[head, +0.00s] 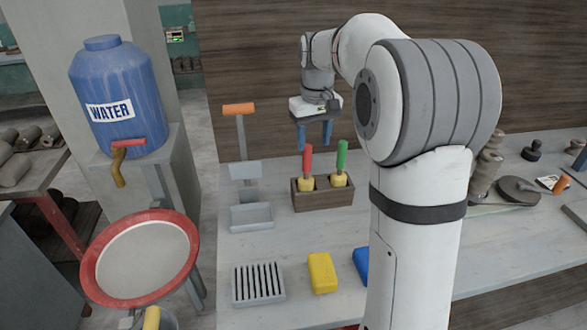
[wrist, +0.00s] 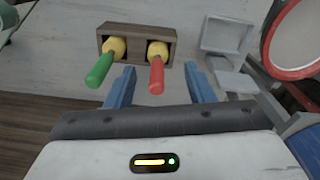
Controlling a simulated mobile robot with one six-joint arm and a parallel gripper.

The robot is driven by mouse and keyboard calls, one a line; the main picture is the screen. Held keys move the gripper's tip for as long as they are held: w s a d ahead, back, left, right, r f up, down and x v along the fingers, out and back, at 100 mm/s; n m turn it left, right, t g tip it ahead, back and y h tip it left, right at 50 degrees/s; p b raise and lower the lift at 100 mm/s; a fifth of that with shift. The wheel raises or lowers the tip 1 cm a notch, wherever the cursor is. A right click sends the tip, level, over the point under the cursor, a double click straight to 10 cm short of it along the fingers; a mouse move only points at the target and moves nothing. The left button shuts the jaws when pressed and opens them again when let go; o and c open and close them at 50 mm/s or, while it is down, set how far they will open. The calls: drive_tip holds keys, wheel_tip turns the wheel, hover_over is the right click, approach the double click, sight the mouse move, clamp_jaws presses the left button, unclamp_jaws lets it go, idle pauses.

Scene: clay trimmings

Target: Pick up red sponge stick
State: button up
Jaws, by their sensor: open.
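The red sponge stick (head: 307,160) stands upright in the left slot of a wooden holder (head: 322,200), its yellow sponge end down. In the wrist view the red stick (wrist: 156,75) shows between my two blue fingers, a little beyond their tips. A green sponge stick (head: 341,158) stands in the other slot; in the wrist view it (wrist: 101,68) is left of the fingers. My gripper (head: 313,146) is open and empty, pointing down by the top of the red handle. I cannot tell whether it touches the handle.
A grey stand with an orange handle (head: 238,109) is left of the holder. A slatted rack (head: 258,284), a yellow block (head: 322,273) and a blue block (head: 361,265) lie nearer on the table. A blue water barrel (head: 115,95) stands at left.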

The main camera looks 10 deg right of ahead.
sight(307, 145)
drive_tip(key=shift+n, duration=0.3)
drive_tip(key=w, duration=0.2)
drive_tip(key=w+f, duration=0.1)
drive_tip(key=w, duration=0.2)
drive_tip(key=shift+w+f, duration=0.1)
drive_tip(key=shift+w, duration=0.15)
drive_tip(key=shift+w+f, duration=0.2)
wheel_tip(307, 145, down, 8)
drive_tip(key=shift+r+p, duration=0.25)
drive_tip(key=shift+p, duration=0.25)
drive_tip(key=shift+c, duration=0.5)
clamp_jaws()
